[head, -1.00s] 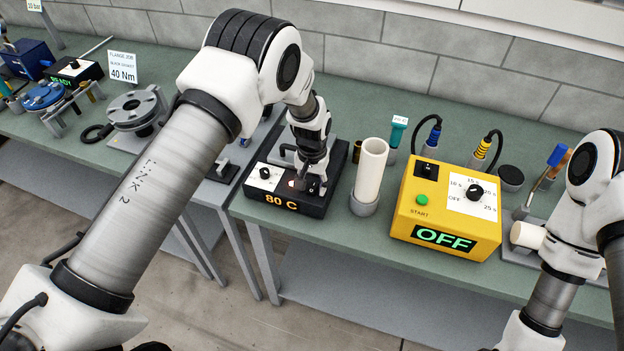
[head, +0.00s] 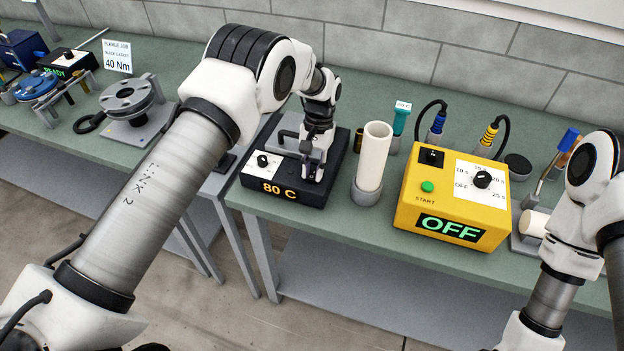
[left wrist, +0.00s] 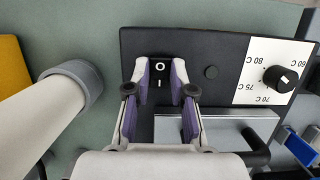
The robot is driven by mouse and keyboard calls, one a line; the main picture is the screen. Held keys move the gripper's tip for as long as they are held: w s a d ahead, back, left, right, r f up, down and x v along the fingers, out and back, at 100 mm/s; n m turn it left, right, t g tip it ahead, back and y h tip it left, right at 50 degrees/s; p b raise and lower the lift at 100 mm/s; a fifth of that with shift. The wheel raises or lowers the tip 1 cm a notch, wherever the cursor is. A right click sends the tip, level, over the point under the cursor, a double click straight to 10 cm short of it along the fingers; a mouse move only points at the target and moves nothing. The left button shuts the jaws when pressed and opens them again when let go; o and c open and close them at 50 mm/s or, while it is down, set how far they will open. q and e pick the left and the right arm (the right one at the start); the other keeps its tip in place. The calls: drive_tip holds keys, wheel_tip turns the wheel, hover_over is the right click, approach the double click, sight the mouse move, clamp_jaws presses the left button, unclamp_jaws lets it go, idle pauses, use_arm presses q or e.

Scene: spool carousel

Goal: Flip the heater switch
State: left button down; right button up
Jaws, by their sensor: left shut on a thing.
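The heater is a black box (head: 250,188) with a lit orange "80 C" display on its front, on the bench left of centre in the head view. Its switch is a black rocker marked O and I (left wrist: 159,74), seen upright between the fingers in the left wrist view; the gripper hides it in the head view. My left gripper (head: 312,174) reaches down onto the box top. Its purple-padded fingertips (left wrist: 160,92) are closed on the two sides of the switch. My right gripper is out of view.
A white tube in a grey base (head: 371,160) stands close right of the heater. A yellow box reading OFF (head: 410,210) is farther right. A grey metal plate with a handle (left wrist: 215,130) lies beside the fingers. A flange (head: 127,96) is at left.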

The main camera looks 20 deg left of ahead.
use_arm(q)
drive_tip(key=shift+w+f+g+b, duration=0.15)
drive_tip(key=shift+f+g+b, duration=0.1)
drive_tip(key=shift+g+b, duration=0.3)
drive_tip(key=shift+r, duration=0.2)
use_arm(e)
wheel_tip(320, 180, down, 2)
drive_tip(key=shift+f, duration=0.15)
use_arm(q)
drive_tip(key=c, duration=1)
unclamp_jaws()
drive_tip(key=shift+w, duration=0.1)
drive_tip(key=v, duration=1.2)
